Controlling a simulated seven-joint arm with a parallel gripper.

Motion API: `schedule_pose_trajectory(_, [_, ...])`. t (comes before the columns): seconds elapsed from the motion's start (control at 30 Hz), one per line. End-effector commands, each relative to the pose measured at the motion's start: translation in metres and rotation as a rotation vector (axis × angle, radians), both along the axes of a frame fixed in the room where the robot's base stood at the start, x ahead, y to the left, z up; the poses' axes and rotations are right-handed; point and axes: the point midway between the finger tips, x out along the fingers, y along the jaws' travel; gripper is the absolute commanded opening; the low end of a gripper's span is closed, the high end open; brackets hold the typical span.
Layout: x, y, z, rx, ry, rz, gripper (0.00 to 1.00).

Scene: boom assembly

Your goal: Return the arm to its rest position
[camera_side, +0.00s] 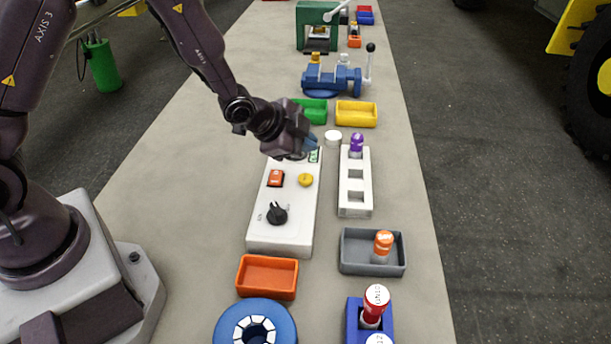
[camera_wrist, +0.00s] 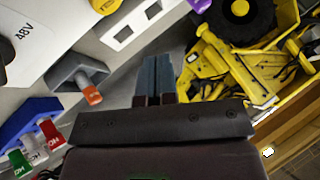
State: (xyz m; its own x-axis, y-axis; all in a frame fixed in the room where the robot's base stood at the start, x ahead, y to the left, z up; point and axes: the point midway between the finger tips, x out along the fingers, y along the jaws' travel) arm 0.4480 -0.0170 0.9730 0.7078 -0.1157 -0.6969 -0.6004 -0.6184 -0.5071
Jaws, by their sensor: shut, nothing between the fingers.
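My gripper (camera_side: 311,143) hangs over the far end of the white control panel (camera_side: 272,232), close to its small green display. The view cannot settle whether it touches the panel. In the wrist view the two grey-blue fingers (camera_wrist: 155,78) lie together, shut and empty. The arm reaches out from its base at the left, over the table. The panel carries a red switch (camera_side: 275,178), a yellow button (camera_side: 305,180) and a black knob (camera_side: 277,213).
A white rack (camera_side: 355,203) holding a purple-topped piece (camera_side: 356,143) stands right of the gripper. Green (camera_side: 313,110) and yellow (camera_side: 356,114) trays and a blue vise (camera_side: 332,80) lie beyond. A grey tray (camera_side: 356,268), orange tray (camera_side: 267,277) and blue holder (camera_side: 354,318) are nearer.

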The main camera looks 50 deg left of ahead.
Motion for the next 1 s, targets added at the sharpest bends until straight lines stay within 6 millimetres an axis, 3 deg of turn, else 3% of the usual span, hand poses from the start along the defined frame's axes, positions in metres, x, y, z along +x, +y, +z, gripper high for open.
schedule_pose_trajectory(0.47, [-0.002,0.001,-0.002,-0.011,0.015,0.015,0.00])
schedule_pose_trajectory(0.57, [-0.012,0.005,-0.012,-0.025,0.096,0.069,0.00])
schedule_pose_trajectory(0.67, [-0.034,0.012,-0.024,-0.040,0.231,0.160,0.00])
schedule_pose_trajectory(0.77, [-0.056,0.018,-0.012,-0.061,0.340,0.276,0.00])
schedule_pose_trajectory(1.0, [-0.110,0.027,0.054,-0.137,0.499,0.548,0.00])
